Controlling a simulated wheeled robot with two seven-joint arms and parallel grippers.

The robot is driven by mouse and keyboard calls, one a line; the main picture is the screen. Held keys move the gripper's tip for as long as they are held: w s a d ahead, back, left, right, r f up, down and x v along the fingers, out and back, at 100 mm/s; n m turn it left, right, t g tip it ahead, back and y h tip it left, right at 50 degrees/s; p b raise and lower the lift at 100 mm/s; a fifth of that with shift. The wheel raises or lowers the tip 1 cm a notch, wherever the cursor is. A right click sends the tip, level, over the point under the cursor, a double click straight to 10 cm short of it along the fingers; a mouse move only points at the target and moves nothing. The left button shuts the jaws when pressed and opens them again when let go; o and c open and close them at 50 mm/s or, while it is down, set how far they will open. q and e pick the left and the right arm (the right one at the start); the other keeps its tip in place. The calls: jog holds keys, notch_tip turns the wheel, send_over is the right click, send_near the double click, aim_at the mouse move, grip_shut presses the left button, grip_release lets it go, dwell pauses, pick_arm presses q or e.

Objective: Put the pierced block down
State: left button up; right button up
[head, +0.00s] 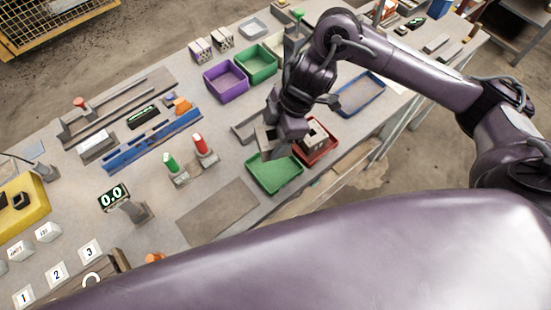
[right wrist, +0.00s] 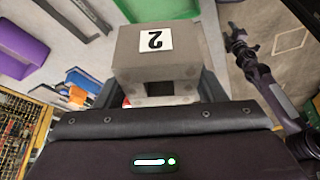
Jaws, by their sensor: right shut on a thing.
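My right gripper (head: 277,142) is shut on a grey pierced block (head: 266,139) in the head view, at the back edge of the green tray (head: 272,178). In the right wrist view the block (right wrist: 158,52) sits between the dark fingers (right wrist: 165,90), with a white label reading 2 and a dark square opening. I cannot tell whether its underside touches anything. My left gripper is not in view.
A red tray (head: 328,155) with a pale holed block (head: 313,138) lies just right of the gripper. Purple (head: 226,83) and green (head: 257,63) bins stand behind, a blue tray (head: 360,95) to the right. Red (head: 201,146) and green-topped (head: 172,164) posts stand left. A grey mat (head: 217,212) lies bare in front.

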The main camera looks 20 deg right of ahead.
jog(key=f+b, duration=0.1)
jog(key=f, duration=0.8)
jog(key=shift+w+d+b, duration=0.15)
jog(key=shift+w+b, duration=0.05)
jog(key=shift+b, duration=0.2)
notch_tip(320, 180, down, 4)
jog(key=shift+r+b, duration=0.15)
jog(key=shift+b, duration=0.15)
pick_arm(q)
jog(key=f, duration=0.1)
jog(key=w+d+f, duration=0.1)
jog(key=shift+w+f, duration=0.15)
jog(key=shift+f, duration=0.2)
pick_arm(e)
jog(key=shift+f, duration=0.3)
jog(key=o, duration=0.9)
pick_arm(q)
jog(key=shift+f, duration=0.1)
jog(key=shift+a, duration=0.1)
